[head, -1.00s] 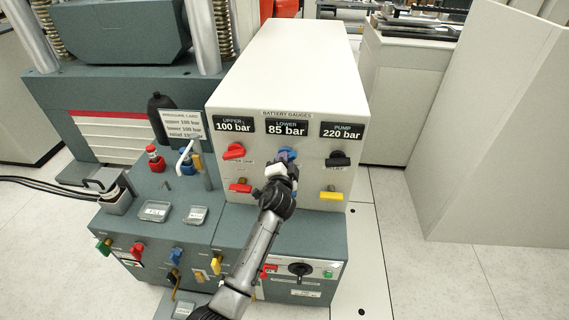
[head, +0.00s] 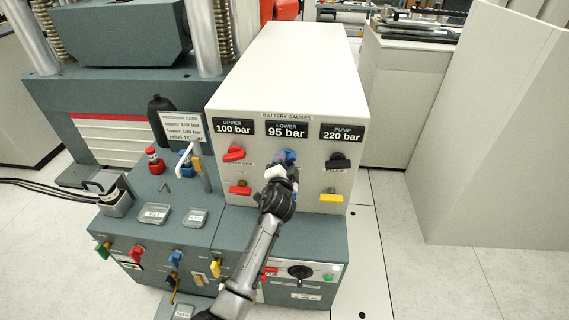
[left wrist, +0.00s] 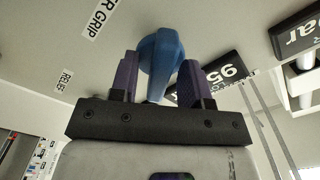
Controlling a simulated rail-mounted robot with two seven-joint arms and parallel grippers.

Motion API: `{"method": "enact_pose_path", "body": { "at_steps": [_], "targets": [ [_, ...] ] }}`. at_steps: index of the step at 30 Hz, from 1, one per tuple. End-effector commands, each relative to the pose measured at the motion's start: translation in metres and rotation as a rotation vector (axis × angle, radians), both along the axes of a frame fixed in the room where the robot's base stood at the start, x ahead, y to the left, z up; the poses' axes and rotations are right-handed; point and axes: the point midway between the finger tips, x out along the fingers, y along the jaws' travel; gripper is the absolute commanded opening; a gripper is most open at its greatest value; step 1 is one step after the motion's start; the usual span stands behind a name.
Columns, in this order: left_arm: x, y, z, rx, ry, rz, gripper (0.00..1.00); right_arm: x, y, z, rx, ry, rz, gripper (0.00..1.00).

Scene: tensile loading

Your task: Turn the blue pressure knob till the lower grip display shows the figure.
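The blue pressure knob (head: 291,155) is on the front of the white gauge box, below the lower grip display (head: 286,131), which reads 95 bar. My left gripper (head: 283,162) is at the knob and partly covers it. Part of the lower display (left wrist: 215,80) shows there too. The pressure card (head: 182,127) reads upper 100 bar and lower 100 bar; its last line is partly hidden. My right gripper is not in view.
The upper display (head: 234,128) reads 100 bar and the pump display (head: 342,132) 220 bar. A red knob (head: 234,152) and a black knob (head: 338,160) flank the blue one. A red lever (head: 240,190) and a yellow lever (head: 331,198) are below.

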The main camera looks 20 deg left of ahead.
Motion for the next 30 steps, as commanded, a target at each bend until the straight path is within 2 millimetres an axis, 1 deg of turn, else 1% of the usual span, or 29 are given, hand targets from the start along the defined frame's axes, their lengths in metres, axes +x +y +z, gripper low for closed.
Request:
{"method": "enact_pose_path", "body": {
  "at_steps": [8,11,14,21,27,30],
  "targets": [
    [-0.001,0.0,0.0,0.0,0.0,0.0,0.45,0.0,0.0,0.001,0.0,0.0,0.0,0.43],
    [-0.006,-0.002,0.001,0.0,-0.001,-0.001,0.45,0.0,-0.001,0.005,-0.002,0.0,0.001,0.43],
    [-0.018,-0.004,0.002,0.001,0.0,0.0,0.45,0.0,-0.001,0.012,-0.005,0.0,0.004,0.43],
    [-0.064,-0.016,0.002,0.0,0.002,-0.001,0.45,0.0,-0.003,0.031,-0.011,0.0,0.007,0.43],
    [-0.099,-0.024,0.001,-0.001,0.002,0.0,0.45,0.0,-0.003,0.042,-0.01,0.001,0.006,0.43],
    [-0.113,-0.027,0.001,-0.001,0.001,-0.001,0.45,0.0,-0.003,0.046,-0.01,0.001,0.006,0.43]
  ]
}}
